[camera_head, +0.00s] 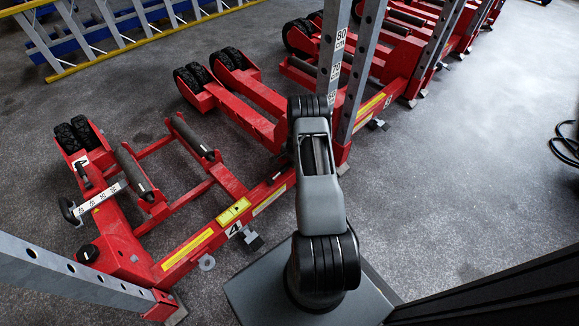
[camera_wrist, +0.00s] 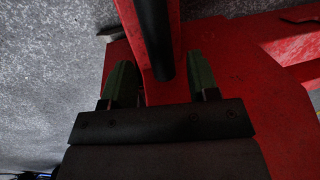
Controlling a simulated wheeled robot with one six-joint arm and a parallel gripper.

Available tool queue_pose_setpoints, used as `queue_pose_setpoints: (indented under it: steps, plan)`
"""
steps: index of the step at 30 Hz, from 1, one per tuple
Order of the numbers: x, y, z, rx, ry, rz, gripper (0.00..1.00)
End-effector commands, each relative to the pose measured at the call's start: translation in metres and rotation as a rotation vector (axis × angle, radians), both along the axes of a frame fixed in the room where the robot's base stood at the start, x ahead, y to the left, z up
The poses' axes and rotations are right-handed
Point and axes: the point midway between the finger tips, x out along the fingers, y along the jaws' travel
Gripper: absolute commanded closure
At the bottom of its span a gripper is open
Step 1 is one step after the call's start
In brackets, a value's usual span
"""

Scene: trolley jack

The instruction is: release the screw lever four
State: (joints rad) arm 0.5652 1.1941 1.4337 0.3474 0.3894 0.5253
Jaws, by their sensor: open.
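In the wrist view my gripper (camera_wrist: 160,60) is open, its two green-tipped fingers apart. A dark rod (camera_wrist: 153,35) comes down from the top of that view and its rounded end shows between the fingers, with a gap on both sides. I cannot tell for sure whether this rod is the screw lever. Red metal (camera_wrist: 225,60) lies behind it. In the head view the red jack marked 4 (camera_head: 205,240) stands at lower left, with a black knob (camera_head: 88,253) and a black handle (camera_head: 69,211) on its left part. My gripper is hidden there behind my arm.
More red jacks (camera_head: 385,65) with grey perforated posts (camera_head: 333,50) stand in a row toward the upper right. A yellow and blue rack (camera_head: 130,40) is at the upper left. The grey floor (camera_head: 460,180) on the right is clear, except a black cable (camera_head: 566,145) at the edge.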

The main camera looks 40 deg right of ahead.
Motion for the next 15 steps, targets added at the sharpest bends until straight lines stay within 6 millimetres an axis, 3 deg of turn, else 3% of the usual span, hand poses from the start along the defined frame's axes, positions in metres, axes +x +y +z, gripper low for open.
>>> queue_pose_setpoints:
  steps: [1,6,15]
  plan:
    - [0.001,0.001,-0.01,0.001,0.001,0.001,0.45]
    - [0.005,0.001,-0.024,0.0,0.0,0.0,0.45]
    - [0.006,0.001,-0.03,0.0,0.0,0.0,0.45]
